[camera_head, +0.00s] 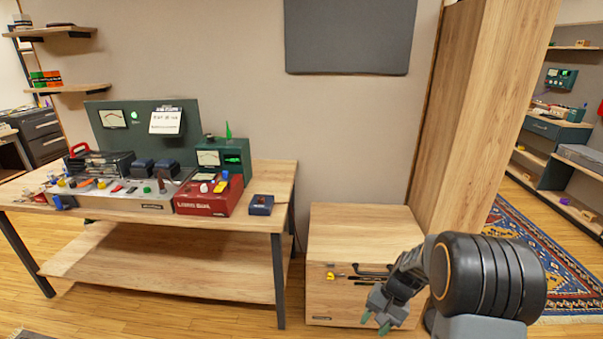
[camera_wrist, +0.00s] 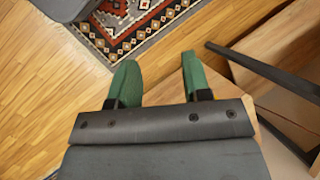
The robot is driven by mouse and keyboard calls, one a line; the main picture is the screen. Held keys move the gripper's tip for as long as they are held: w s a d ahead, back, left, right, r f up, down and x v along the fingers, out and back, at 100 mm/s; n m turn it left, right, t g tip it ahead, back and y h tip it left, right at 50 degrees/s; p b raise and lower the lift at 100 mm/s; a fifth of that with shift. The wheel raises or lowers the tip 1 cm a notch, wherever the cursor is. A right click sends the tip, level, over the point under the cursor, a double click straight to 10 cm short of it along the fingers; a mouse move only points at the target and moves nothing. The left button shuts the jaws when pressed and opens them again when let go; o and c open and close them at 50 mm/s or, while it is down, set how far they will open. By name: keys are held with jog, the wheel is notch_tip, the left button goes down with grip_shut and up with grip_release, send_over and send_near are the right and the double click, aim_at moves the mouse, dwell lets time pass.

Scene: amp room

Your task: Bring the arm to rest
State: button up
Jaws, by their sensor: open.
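My gripper (camera_head: 376,322) is at the lower right of the head view, with my arm bent down to it. It hangs in front of the low wooden cabinet (camera_head: 360,225), pointing down and to the left. In the wrist view, its two green fingers (camera_wrist: 157,80) are apart with nothing between them. Wooden floor shows beyond the fingertips. I cannot tell how far the gripper is from the cabinet front.
A wooden workbench (camera_head: 278,190) with test gear stands at the left, with a red box (camera_head: 208,197) and a small blue box (camera_head: 261,204) on it. A wooden pillar (camera_head: 480,110) rises behind my arm. A patterned rug (camera_head: 510,225) lies at the right. Floor before the bench is clear.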

jog(key=s+a+r+n+t+h+p, duration=0.1)
jog(key=s+r+p, duration=0.3)
jog(key=r, duration=0.6)
jog(key=s+a+r+n+t+h+p, duration=0.1)
jog(key=s+r+p, duration=0.3)
jog(key=r, duration=0.6)
jog(key=s+a+r+n+t+h+p, duration=0.1)
jog(key=s+r+n+t+h+p, duration=0.1)
jog(key=r, duration=0.8)
jog(key=shift+s+n+t+h+p, duration=0.4)
jog(key=shift+s+n+t+p, duration=0.35)
jog(key=shift+s+p, duration=0.25)
jog(key=shift+d, duration=0.1)
